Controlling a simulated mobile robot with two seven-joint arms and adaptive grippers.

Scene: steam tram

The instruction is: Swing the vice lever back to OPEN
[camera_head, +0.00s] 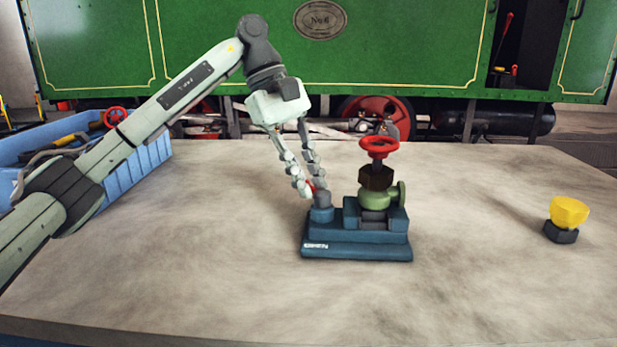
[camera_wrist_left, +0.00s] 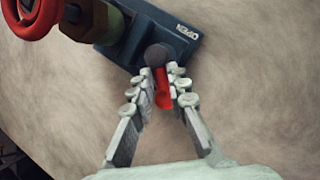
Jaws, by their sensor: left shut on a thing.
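The blue vice (camera_head: 357,247) stands on the table with the word OPEN on its front left. Its red lever (camera_wrist_left: 162,92) shows between the fingers in the left wrist view, joined to a dark round pivot (camera_wrist_left: 157,55). My left gripper (camera_head: 308,188) is shut on the lever at the vice's left end; the fingers hide most of the lever in the head view. The vice holds a green valve (camera_head: 375,197) with a dark hex body and a red handwheel (camera_head: 379,147) on top. My right gripper is not in view.
A yellow cup-shaped part on a dark base (camera_head: 568,213) stands at the right of the table. A blue crate (camera_head: 150,160) with tools is at the left, partly behind my left arm. The table front is clear. A green tram (camera_head: 400,50) stands behind.

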